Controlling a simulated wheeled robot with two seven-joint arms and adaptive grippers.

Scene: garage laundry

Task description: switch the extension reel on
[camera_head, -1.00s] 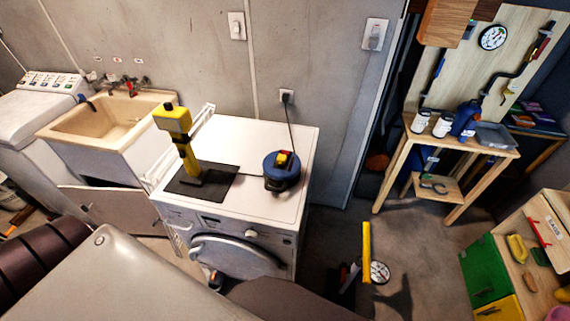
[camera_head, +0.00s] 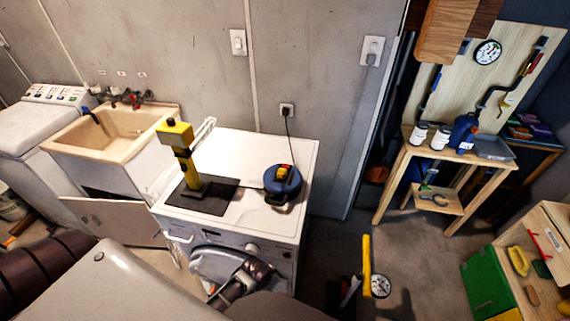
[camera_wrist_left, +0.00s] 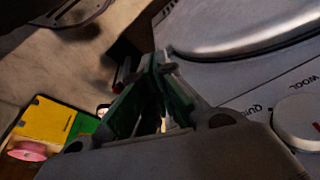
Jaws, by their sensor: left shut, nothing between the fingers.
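The extension reel (camera_head: 282,184) is a blue round drum with a yellow and red part on top. It sits on the right side of the white washing machine's top. Its dark cord runs up to a wall socket (camera_head: 286,110). The switch position is too small to tell. My left gripper (camera_head: 238,284) is low in front of the washing machine door, below and apart from the reel. In the left wrist view its green-sided fingers (camera_wrist_left: 160,64) are shut and empty, beside the machine's front panel and dial (camera_wrist_left: 298,122). My right gripper is not in view.
A yellow and black tool (camera_head: 188,157) stands on a dark mat (camera_head: 222,197) left of the reel. The washing machine (camera_head: 245,150) has clear white top behind them. A yellow-handled pump (camera_head: 367,265) stands on the floor to the right. A sink (camera_head: 112,134) is at left.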

